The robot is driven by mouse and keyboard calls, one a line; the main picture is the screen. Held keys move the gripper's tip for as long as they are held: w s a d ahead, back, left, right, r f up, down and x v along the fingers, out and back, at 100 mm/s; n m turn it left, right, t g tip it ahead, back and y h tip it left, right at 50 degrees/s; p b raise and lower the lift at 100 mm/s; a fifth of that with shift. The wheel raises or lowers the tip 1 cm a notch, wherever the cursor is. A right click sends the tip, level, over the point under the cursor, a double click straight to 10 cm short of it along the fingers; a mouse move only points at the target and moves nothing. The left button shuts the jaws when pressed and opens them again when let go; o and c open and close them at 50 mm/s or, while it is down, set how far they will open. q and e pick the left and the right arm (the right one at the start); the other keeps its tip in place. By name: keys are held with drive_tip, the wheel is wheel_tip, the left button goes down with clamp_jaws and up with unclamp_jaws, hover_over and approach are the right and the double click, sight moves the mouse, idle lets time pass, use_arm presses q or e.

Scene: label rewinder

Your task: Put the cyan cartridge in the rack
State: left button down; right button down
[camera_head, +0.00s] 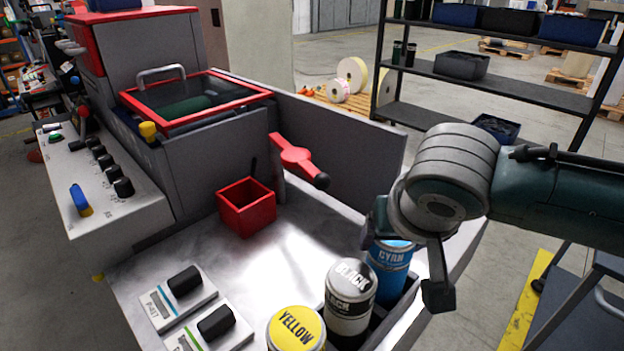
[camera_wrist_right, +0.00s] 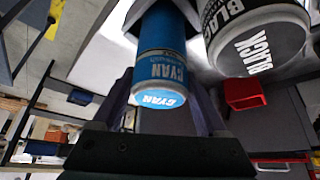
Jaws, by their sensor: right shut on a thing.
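The cyan cartridge (camera_head: 389,262) is a blue can with a label reading CYAN, standing about upright beside the black cartridge (camera_head: 350,293). My right gripper (camera_head: 407,262) is shut on it from above, with its fingers on either side. In the right wrist view the cyan cartridge (camera_wrist_right: 162,75) lies between the fingers of the right gripper (camera_wrist_right: 162,108). The dark rack (camera_head: 402,312) at the bench's front right holds the black cartridge and the yellow cartridge (camera_head: 296,329). The cyan cartridge's lower end is hidden, so I cannot tell if it is seated. My left gripper is out of view.
Two small devices (camera_head: 182,292) lie at the front left. Grey panels (camera_head: 340,140) border the bench behind. The bench's middle is clear.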

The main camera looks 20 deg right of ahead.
drive_tip(key=shift+f, duration=0.3)
idle(0.4)
drive_tip(key=shift+c, duration=0.5)
unclamp_jaws()
drive_tip(key=shift+o, duration=0.5)
